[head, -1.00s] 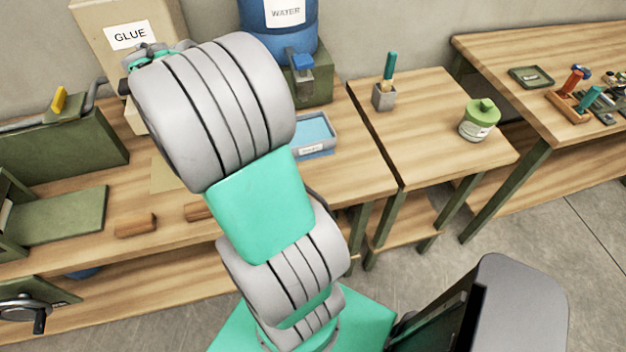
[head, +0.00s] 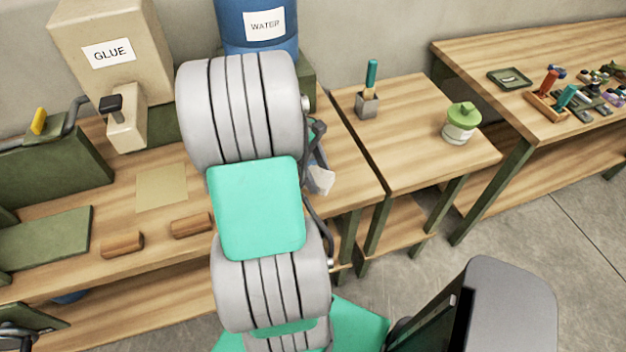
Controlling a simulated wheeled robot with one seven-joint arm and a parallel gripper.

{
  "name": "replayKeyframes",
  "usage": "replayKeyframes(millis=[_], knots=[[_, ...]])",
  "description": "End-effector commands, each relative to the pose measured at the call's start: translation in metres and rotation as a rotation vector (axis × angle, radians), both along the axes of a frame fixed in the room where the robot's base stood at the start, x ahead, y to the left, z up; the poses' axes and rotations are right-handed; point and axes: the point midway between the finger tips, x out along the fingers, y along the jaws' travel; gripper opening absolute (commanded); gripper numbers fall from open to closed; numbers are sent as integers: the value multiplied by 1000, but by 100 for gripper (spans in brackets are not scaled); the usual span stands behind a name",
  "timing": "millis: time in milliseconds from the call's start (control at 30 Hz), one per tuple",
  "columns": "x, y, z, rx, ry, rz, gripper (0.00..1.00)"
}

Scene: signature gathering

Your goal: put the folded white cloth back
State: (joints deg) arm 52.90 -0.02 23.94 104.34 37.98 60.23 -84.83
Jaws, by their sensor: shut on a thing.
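The white cloth (head: 321,181) shows as a small pale piece just right of my arm in the head view. It hangs in my gripper (head: 317,162), above the right part of the long wooden bench. My gripper is shut on the cloth, but my arm hides most of it and its fingertips are hard to make out. I cannot see the cloth's full shape or folds.
A glue box (head: 112,52) and a blue water barrel (head: 262,28) stand at the back. Two wooden blocks lie near the bench (head: 75,262) front edge. A smaller table (head: 408,130) holds a brush cup (head: 367,104) and a green-lidded jar (head: 460,123).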

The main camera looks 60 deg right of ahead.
Motion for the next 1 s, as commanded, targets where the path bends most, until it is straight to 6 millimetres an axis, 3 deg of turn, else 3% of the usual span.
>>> replayKeyframes(millis=[100, 200, 500, 867, 900, 1000], knots=[[11, -14, -24, 4, 3, -1, 21], [18, -22, -35, 2, 1, 0, 21], [24, -28, -72, 4, 1, -2, 21], [24, -29, -81, 1, -1, -1, 21], [24, -29, -80, 1, -1, -1, 57], [24, -29, -80, 1, -1, -1, 65]])
